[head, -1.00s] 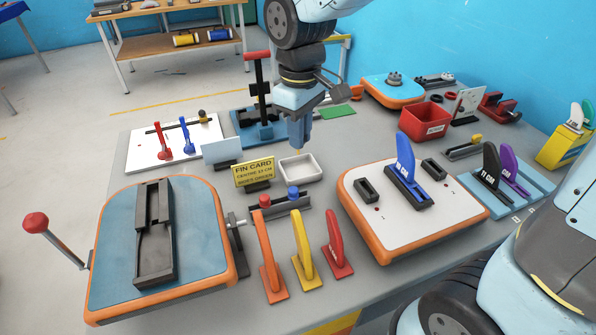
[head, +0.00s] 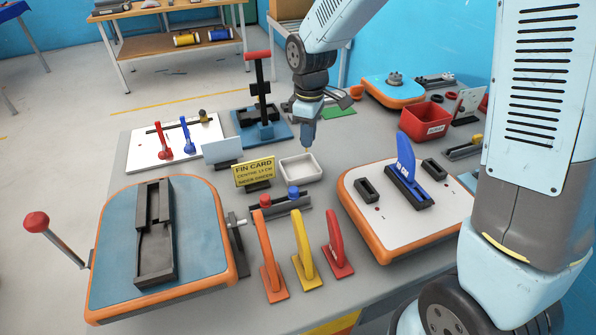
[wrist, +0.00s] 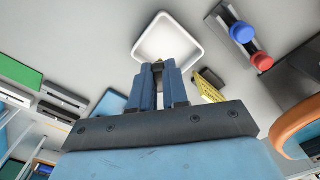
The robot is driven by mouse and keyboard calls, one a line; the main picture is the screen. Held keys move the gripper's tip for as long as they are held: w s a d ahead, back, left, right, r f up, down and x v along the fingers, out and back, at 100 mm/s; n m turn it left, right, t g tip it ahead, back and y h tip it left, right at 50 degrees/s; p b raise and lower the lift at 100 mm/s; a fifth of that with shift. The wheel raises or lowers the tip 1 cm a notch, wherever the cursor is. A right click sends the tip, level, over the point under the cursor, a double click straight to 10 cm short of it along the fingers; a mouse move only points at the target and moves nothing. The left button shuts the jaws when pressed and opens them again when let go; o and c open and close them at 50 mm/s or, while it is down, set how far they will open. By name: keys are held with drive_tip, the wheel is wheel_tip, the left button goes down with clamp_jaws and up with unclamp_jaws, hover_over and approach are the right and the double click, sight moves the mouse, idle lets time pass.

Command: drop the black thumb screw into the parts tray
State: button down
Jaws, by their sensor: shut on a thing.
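My gripper (head: 307,142) points down just behind and above the white parts tray (head: 284,170) in the head view. It is shut on the black thumb screw, whose dark head shows between the fingertips in the wrist view (wrist: 158,67). In the wrist view the gripper (wrist: 160,72) overlaps the near rim of the tray (wrist: 194,38). The tray looks empty. The height of the screw above it is hard to tell.
The yellow fin card (head: 254,172) stands left of the tray. A rack with red and blue knobs (head: 280,206) lies in front. The white orange-edged board (head: 376,232) is to the right. A black post with a red handle (head: 260,90) stands behind left.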

drive_tip(key=shift+f, duration=1.2)
drive_tip(key=c, duration=1.1)
unclamp_jaws()
drive_tip(key=shift+o, duration=0.2)
drive_tip(key=shift+r, duration=0.1)
drive_tip(key=shift+r, duration=0.3)
wheel_tip(320, 180, up, 13)
